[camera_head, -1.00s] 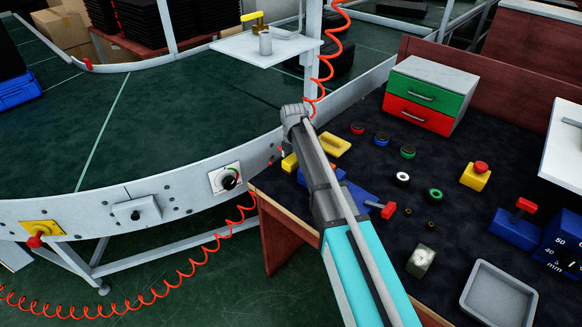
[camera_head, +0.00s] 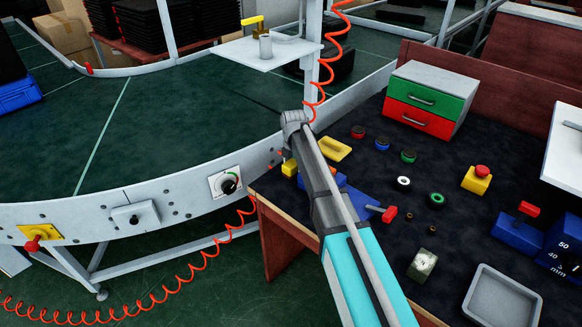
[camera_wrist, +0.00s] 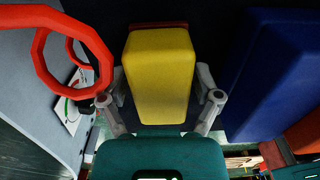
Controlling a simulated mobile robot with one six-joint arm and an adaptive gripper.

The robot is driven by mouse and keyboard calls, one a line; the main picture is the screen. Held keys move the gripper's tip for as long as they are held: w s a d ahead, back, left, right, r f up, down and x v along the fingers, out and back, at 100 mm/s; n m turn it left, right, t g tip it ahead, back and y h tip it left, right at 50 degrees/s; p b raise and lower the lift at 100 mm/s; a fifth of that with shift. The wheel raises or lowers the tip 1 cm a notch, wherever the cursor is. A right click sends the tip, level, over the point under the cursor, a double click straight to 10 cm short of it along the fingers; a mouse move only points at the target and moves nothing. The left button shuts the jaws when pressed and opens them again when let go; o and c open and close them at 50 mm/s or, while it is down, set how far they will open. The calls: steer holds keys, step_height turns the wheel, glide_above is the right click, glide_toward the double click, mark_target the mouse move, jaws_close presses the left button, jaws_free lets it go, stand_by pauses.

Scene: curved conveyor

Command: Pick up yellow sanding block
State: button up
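The yellow sanding block (camera_wrist: 160,75) fills the middle of the wrist view, with a reddish-brown edge along its far end. In the head view a small part of it (camera_head: 289,167) shows near the bench corner by the conveyor, beside my arm. My gripper (camera_wrist: 162,88) has one finger on each side of the block. The fingers are spread, and a narrow dark gap seems to lie between them and the block; contact is not clear. In the head view my arm hides the gripper.
A blue object (camera_wrist: 268,75) stands close right of the gripper. A red coiled hose (camera_wrist: 70,45) hangs at left. A yellow tray (camera_head: 335,150) lies behind the arm. The conveyor rail (camera_head: 150,195) borders the bench. A drawer cabinet (camera_head: 430,98) stands at back.

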steer(key=c, duration=0.8)
steer(key=shift+o, duration=0.2)
steer(key=shift+r, duration=0.1)
step_height(320, 180, up, 2)
steer(key=p, duration=0.2)
steer(key=shift+r+p, duration=0.25)
steer(key=shift+p, duration=0.15)
steer(key=s+d+r+p, duration=0.3)
steer(key=s+r+p, duration=0.7)
steer(key=s, duration=0.3)
steer(key=shift+s+d+r, duration=0.15)
steer(key=shift+s+d, duration=0.05)
steer(key=shift+s, duration=0.1)
